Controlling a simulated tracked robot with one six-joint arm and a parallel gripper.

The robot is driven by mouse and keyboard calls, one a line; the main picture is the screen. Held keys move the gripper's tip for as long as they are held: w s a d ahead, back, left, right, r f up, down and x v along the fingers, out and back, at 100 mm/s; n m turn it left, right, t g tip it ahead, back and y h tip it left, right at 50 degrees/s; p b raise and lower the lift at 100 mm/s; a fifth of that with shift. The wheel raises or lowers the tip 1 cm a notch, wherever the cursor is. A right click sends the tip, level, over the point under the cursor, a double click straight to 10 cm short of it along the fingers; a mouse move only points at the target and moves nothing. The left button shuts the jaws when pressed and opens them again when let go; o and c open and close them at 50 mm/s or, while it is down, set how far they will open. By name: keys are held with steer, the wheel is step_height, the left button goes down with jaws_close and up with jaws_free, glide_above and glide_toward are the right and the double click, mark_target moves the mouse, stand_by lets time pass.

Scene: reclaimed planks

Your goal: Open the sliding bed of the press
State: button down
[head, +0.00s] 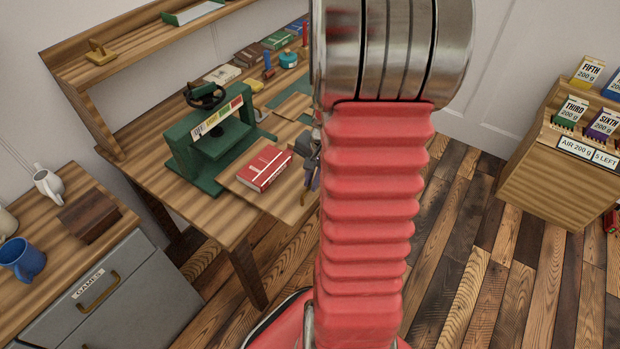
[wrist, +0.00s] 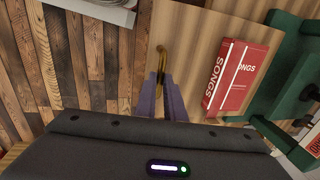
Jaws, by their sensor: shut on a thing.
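The green press (head: 205,150) stands on the wooden bench. Its sliding bed (head: 296,200) is a wooden board that sticks out of the press over the bench's front edge. The bed also shows in the wrist view (wrist: 195,70). A red book (head: 264,168) titled SONGS lies on it, beside the press frame; it also shows in the wrist view (wrist: 236,78). A brass handle (wrist: 161,58) is at the bed's outer edge. My gripper (wrist: 162,82) has its purple fingers shut on this handle. In the head view my arm hides much of the gripper.
The bench (head: 205,208) holds several books and small items at the back. A grey GAMES drawer (head: 110,300) and blue mug (head: 22,259) are at the left. A wooden stand with packets (head: 550,170) is at the right. Plank floor before the bench is clear.

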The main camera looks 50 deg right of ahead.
steer(key=shift+s, duration=0.1)
steer(key=c, duration=1.8)
jaws_free()
steer(key=shift+c, duration=0.2)
steer(key=shift+r, duration=0.15)
steer(key=shift+s+d+r, duration=0.1)
steer(key=shift+d+r, duration=0.05)
steer(key=shift+r, duration=0.4)
step_height(320, 180, up, 12)
steer(key=s, duration=0.2)
steer(key=shift+s+d, duration=0.15)
steer(key=shift+s, duration=0.1)
